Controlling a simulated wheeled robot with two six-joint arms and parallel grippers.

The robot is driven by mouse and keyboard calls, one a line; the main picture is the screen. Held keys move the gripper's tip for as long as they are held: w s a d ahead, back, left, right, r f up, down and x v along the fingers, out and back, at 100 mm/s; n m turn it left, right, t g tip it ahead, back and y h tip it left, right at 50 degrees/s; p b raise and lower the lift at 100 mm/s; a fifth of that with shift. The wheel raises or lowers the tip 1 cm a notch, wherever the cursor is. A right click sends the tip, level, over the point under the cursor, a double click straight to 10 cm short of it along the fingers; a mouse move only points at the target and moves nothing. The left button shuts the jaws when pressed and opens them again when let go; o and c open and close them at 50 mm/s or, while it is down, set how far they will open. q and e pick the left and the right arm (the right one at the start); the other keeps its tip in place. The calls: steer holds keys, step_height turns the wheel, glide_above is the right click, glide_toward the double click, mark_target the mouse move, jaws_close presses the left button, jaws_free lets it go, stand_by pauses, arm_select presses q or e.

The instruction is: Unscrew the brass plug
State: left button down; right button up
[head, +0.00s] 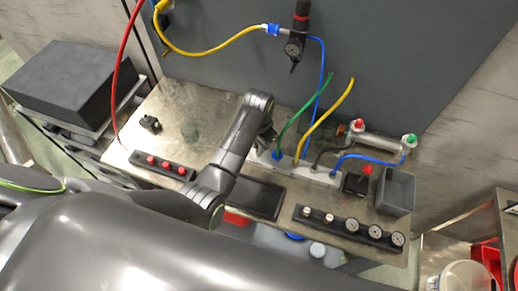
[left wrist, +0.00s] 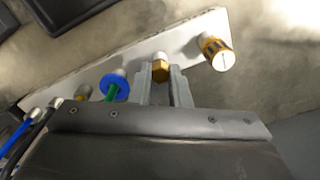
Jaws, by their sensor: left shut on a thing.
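The brass plug (left wrist: 160,70), with a hex body and a pale top, sits on the white manifold block (left wrist: 186,42) in the left wrist view. My left gripper (left wrist: 164,82) is shut on it, one finger on each side. In the head view my left gripper (head: 267,141) is over the left end of the white manifold (head: 318,174), and the arm hides the plug there. A second brass fitting (left wrist: 217,52) with a slotted white face stands right of the gripper. A blue collar with a green hose (left wrist: 113,85) is on its left. My right gripper is not in view.
Green (head: 305,104) and yellow (head: 328,112) hoses rise close to the gripper. A silver cylinder (head: 376,143), a grey bin (head: 397,189), a gauge strip (head: 349,229) and a red-button strip (head: 164,165) lie around. The metal bench (head: 190,105) is mostly clear at back left.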

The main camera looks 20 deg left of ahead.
arm_select(q)
steer(key=n, duration=0.4)
steer(key=shift+s+d+n, duration=0.1)
steer(key=shift+n, duration=0.2)
steer(key=n, duration=0.8)
steer(key=shift+n, duration=0.4)
steer(key=n, duration=0.3)
steer(key=shift+n, duration=0.4)
steer(key=c, duration=1.5)
jaws_free()
